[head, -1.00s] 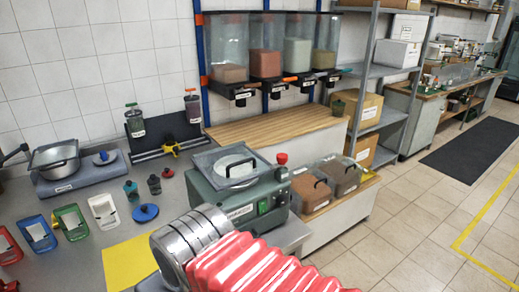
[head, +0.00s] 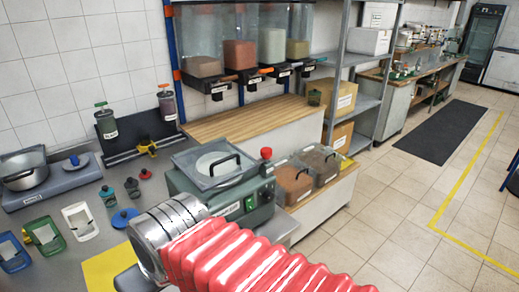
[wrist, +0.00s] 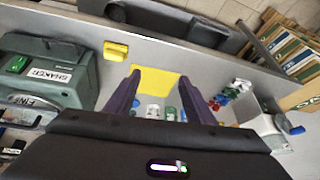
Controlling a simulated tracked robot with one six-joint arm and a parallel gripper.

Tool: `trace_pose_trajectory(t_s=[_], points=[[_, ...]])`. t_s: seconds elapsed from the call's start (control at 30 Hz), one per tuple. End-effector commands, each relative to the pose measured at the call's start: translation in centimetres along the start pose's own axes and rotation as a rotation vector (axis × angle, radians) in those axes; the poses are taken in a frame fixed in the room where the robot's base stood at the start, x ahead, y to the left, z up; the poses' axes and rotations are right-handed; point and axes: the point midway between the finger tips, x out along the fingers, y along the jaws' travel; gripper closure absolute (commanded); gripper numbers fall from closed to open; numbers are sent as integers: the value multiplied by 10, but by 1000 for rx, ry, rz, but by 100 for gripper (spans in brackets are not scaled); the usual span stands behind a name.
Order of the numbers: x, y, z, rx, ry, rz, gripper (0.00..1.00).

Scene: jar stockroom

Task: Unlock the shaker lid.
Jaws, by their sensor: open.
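The shaker (head: 232,208) is a dark green machine on the grey bench in the head view. Its clear lid (head: 203,178) with a black handle lies down over a round pale disc. A red knob (head: 266,153) stands up at the lid's back right corner. In the wrist view the shaker (wrist: 82,68) is at the left, with its label readable and part of it cut off. My gripper (wrist: 160,77) is open and empty, its two purple fingers apart, to the right of the shaker.
A yellow mat (head: 103,270) lies on the bench before the shaker. Coloured scoop-like trays (head: 45,235) and small bottles stand left. Two lidded bins (head: 293,183) stand right of the shaker. A wooden counter (head: 240,118) is behind. A yellow block (wrist: 115,51) shows in the wrist view.

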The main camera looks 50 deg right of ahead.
Motion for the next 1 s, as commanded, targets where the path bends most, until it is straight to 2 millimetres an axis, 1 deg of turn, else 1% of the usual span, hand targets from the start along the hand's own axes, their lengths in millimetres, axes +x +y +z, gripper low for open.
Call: trace_pose_trajectory(t_s=[0.03, 0.17, 0.2, 0.37, 0.53, 0.63, 0.77, 0.87, 0.97, 1.0], points=[[4, 5, 1, 55, -21, -11, 50], [16, 5, 2, 236, -81, -70, 50], [19, 4, 2, 305, -102, -92, 50], [33, 4, -4, 593, -173, -193, 50], [43, 10, -22, 902, -223, -309, 50], [48, 18, -37, 1085, -240, -384, 50], [53, 36, -59, 1321, -246, -489, 50], [55, 57, -77, 1499, -239, -576, 50], [55, 83, -95, 1675, -219, -671, 50], [55, 96, -101, 1744, -207, -710, 50]])
